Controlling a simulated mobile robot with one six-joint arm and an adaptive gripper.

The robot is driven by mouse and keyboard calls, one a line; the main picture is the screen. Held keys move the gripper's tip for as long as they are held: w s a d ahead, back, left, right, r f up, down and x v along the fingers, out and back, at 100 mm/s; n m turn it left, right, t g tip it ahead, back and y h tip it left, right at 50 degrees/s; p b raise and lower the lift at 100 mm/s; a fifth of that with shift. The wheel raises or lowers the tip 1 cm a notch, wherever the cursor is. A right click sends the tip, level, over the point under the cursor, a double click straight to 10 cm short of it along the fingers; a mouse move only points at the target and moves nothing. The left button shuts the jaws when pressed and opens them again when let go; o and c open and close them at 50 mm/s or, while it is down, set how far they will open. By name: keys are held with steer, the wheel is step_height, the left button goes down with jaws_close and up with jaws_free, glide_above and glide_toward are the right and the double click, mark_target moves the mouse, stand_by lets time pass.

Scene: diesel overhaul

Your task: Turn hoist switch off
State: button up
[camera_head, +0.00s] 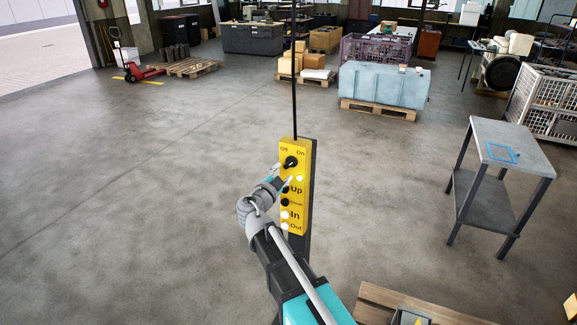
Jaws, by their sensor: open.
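The hoist switch (290,162) is a black rotary knob near the top of a yellow control panel (302,220). "Off" is printed at its upper left and "On" at its upper right. Which label the knob points to is too small to tell. My gripper (287,181) is open at the end of the teal and grey arm, just below the knob in the picture. It partly covers the panel's left edge beside "Up". Its fingers are small in the view, and I cannot tell whether they touch the panel.
The panel hangs on a black cable (294,75), with several buttons below the switch. A grey side table (500,145) stands at right. A pallet (375,300) lies at the bottom. A blue-grey block (384,83) rests on a pallet behind. The floor at left is clear.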

mark_target(289, 165)
steer(key=shift+x, duration=2.6)
steer(key=shift+c, duration=0.2)
jaws_close()
